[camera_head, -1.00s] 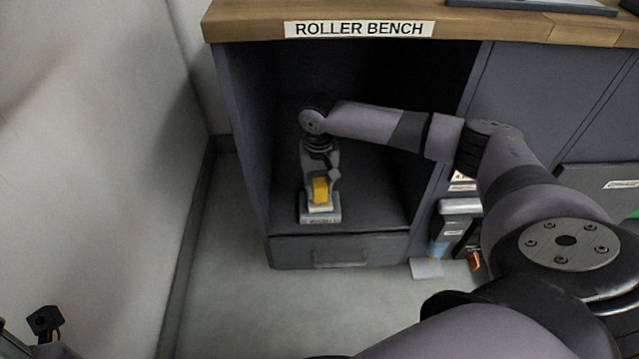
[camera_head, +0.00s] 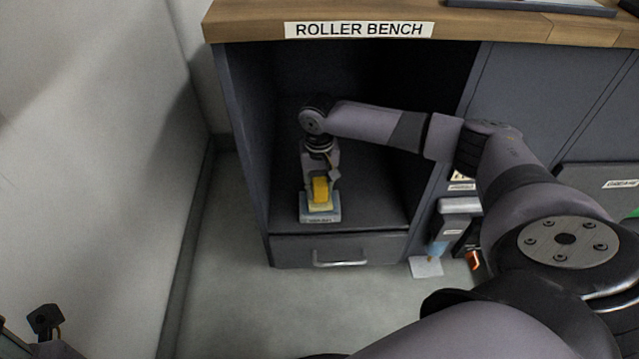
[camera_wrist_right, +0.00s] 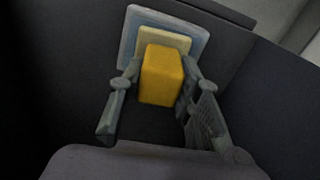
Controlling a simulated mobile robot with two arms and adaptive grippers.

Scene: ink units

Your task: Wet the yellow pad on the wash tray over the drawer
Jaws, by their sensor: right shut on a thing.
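The yellow pad (camera_head: 320,189) is a small yellow block inside the open bay of the bench. My right gripper (camera_wrist_right: 157,92) is shut on it, with one finger on each side of the pad (camera_wrist_right: 162,73). The wash tray (camera_head: 308,219) is pale blue-white, stands on the bay floor above the drawer (camera_head: 290,252), and has a cream layer inside. In the right wrist view, the pad's far end overlaps the cream layer (camera_wrist_right: 150,38) of the tray (camera_wrist_right: 130,32); whether they touch is unclear. A dark part at the lower left may belong to my left arm; its jaws are unclear.
The bay has a dark left side wall (camera_head: 243,140) and a wooden bench top (camera_head: 255,22) above. The drawer is closed, with a metal handle (camera_head: 340,263). Small items stand right of the bay, near a white card (camera_head: 426,267) on the floor.

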